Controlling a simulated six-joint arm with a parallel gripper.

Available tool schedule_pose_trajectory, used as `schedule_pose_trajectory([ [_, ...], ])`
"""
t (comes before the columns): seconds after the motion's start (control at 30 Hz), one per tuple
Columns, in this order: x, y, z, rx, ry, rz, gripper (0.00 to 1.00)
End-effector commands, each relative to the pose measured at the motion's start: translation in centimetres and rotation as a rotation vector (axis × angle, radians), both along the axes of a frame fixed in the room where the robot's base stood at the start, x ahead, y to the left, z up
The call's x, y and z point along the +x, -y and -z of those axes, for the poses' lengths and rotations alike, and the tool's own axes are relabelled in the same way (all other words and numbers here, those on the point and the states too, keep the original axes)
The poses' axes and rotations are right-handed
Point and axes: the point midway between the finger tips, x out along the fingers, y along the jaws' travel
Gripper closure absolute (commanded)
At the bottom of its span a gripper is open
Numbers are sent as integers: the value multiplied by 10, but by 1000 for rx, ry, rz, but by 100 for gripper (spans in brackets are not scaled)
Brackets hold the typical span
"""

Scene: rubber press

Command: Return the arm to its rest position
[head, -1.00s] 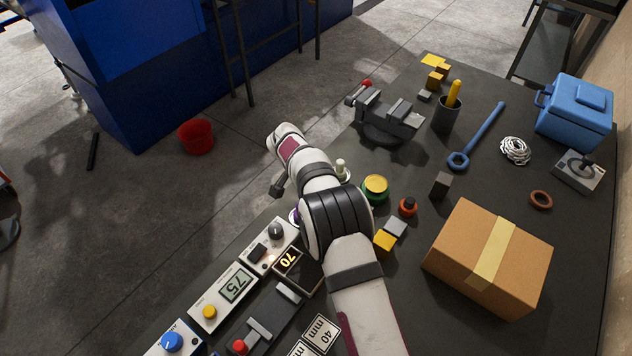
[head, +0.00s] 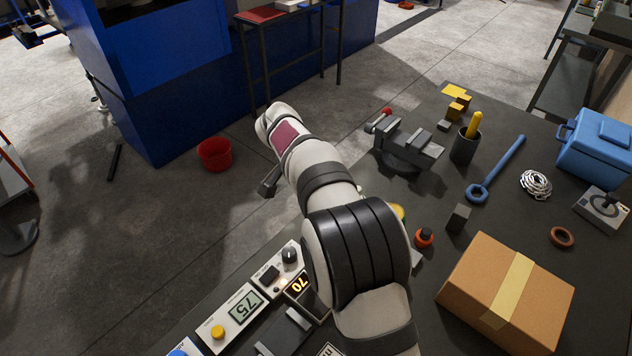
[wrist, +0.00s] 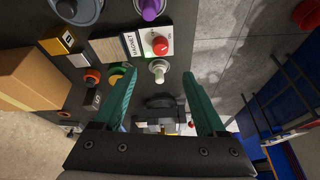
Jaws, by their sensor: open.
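My gripper (wrist: 158,76) shows in the wrist view with its two green fingers spread wide apart. Nothing is held between them. It hangs above the dark bench, with a pale toggle switch (wrist: 158,68) and the vise seen below through the gap. In the head view my white arm with black bands rises from the bottom right and reaches up and left over the bench's left edge. The gripper's fingers cannot be made out there. The arm covers part of the bench controls.
The cardboard box (head: 505,290) stands right of my arm. The grey vise (head: 405,148), pen cup (head: 465,146), blue wrench (head: 497,170) and blue case (head: 597,143) stand farther back. Control panels (head: 240,310) line the near left edge. A red bucket (head: 215,155) stands on the floor.

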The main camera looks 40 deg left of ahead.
Motion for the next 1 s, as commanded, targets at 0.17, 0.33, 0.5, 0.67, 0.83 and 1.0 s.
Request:
schedule_pose_trajectory([
  [0.17, -8, 0, -20, 0, 0, 0, 27],
  [0.33, -9, 0, -23, -1, 0, 0, 27],
  [0.5, -9, 0, -22, -1, 0, 0, 27],
  [0.67, -6, 8, -26, -3, -6, 7, 27],
  [0.83, 12, 126, -71, -28, -110, 84, 27],
  [1.0, -46, 294, -107, 11, -282, 176, 27],
])
